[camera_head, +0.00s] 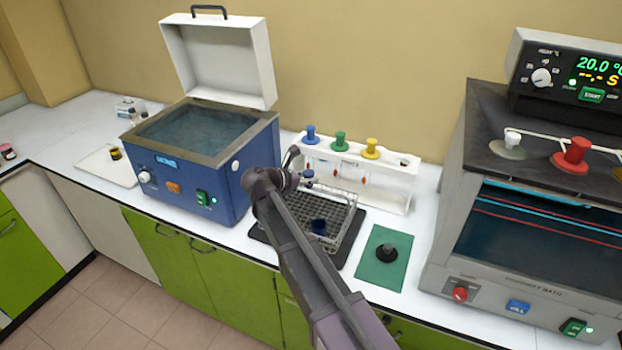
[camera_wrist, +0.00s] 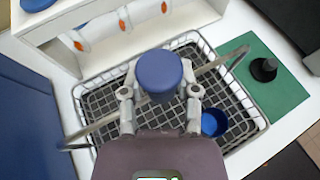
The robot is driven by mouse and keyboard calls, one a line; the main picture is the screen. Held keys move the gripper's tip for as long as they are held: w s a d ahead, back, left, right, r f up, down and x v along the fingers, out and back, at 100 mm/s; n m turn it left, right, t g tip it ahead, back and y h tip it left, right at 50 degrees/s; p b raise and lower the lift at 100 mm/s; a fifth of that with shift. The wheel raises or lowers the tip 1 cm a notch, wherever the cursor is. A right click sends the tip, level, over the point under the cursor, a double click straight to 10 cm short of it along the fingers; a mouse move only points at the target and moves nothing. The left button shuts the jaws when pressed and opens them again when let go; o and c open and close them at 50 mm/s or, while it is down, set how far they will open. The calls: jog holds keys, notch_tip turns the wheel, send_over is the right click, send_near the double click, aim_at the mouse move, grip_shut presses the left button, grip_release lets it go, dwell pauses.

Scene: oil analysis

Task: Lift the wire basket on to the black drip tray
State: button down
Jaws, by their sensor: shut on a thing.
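The wire basket (camera_head: 345,212) is a silver mesh box with an arched handle, in the middle of the head view and below my gripper in the wrist view (camera_wrist: 262,122). A blue knob (camera_wrist: 159,72) sits at the middle of the handle. My gripper (camera_wrist: 160,88) is shut on this knob; in the head view my gripper (camera_head: 305,180) is above the basket. A small blue cup (camera_wrist: 213,123) is inside the basket. The black drip tray (camera_head: 262,236) shows under the basket. I cannot tell whether the basket touches it.
A blue bath (camera_head: 205,185) with an open white lid stands left. A white rack (camera_head: 398,190) with colored knobs is behind the basket. A green mat (camera_head: 378,275) with a black knob (camera_head: 387,252) lies right. A large viscosity bath (camera_head: 455,265) stands far right.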

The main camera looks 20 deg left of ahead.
jog(key=shift+f+b, duration=1)
jog(key=shift+f, duration=0.25)
jog(key=shift+c, duration=1.3)
grip_release()
